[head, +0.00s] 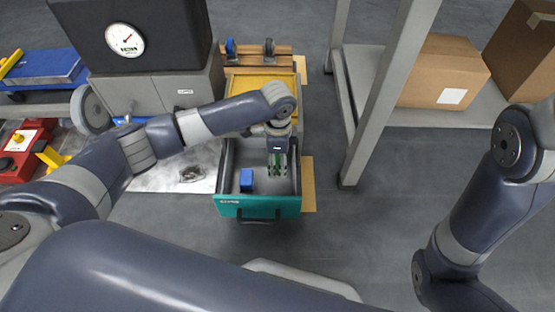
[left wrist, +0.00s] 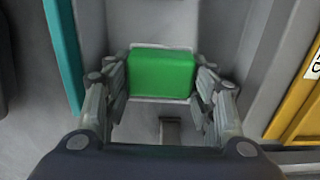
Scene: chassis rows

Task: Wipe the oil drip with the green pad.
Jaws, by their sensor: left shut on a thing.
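The green pad (left wrist: 160,74) sits between the two fingers of my left gripper (left wrist: 160,80) in the left wrist view. The gripper is shut on it, one finger touching each side. In the head view my left gripper (head: 278,165) points down into an open drawer with a teal front (head: 258,207); only a little green shows between its fingers. The oil drip (head: 191,174) is a dark patch on a bright metal sheet (head: 150,180), left of the drawer. My right arm is at the right edge; its gripper is out of view.
A blue block (head: 246,180) lies in the drawer, left of my gripper. A grey cabinet with a black gauge box (head: 150,35) stands behind the sheet. A grey rack post (head: 385,95) rises to the right, with cardboard boxes (head: 440,72) behind it. Red-and-yellow items (head: 25,145) sit far left.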

